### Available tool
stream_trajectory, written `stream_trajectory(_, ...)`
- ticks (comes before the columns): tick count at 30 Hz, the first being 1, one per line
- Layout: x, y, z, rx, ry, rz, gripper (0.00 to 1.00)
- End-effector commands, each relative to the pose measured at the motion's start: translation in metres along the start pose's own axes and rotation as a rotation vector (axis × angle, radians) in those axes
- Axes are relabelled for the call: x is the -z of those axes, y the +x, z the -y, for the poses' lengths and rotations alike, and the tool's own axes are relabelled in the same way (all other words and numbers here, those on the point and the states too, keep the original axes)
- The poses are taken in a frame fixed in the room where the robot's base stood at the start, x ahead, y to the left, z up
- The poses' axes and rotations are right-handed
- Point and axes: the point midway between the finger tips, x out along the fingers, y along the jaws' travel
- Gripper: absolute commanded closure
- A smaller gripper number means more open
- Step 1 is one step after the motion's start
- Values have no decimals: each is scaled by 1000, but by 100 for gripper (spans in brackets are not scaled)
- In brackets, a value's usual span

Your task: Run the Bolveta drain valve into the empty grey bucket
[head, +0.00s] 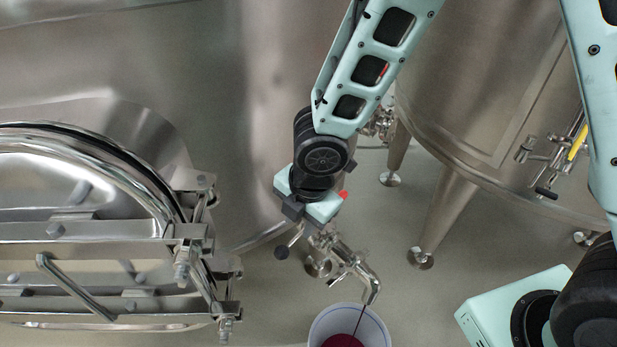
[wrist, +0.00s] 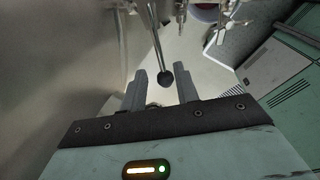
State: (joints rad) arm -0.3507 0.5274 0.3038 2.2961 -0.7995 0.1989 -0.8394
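The drain valve (head: 322,262) is a steel fitting low on the vat, with a bent spout (head: 368,280). A thin dark stream falls from the spout into a pale grey bucket (head: 317,334), where dark red liquid (head: 343,341) shows. The bucket is cut off by the lower edge. The valve's lever ends in a black ball knob (head: 281,253), also seen in the wrist view (wrist: 165,77). My gripper (head: 294,216) is above the lever. In the wrist view its fingers (wrist: 161,78) are apart, with the knob appearing between their tips; contact is not visible.
A round steel manway door (head: 75,220) with clamps and a handle stands close on the left. Another vat (head: 490,100) on legs stands at the right, with a valve and a yellow part (head: 577,142). Some floor (head: 440,270) between is clear.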

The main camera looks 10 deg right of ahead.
Motion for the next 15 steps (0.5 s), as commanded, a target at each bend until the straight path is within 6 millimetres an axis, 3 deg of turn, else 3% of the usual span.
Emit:
stream_trajectory(1, -1, -19, -2, -4, 3, 1, 69)
stream_trajectory(6, -2, -60, -2, -3, 4, 2, 69)
stream_trajectory(15, -1, -115, -1, -1, 0, 1, 69)
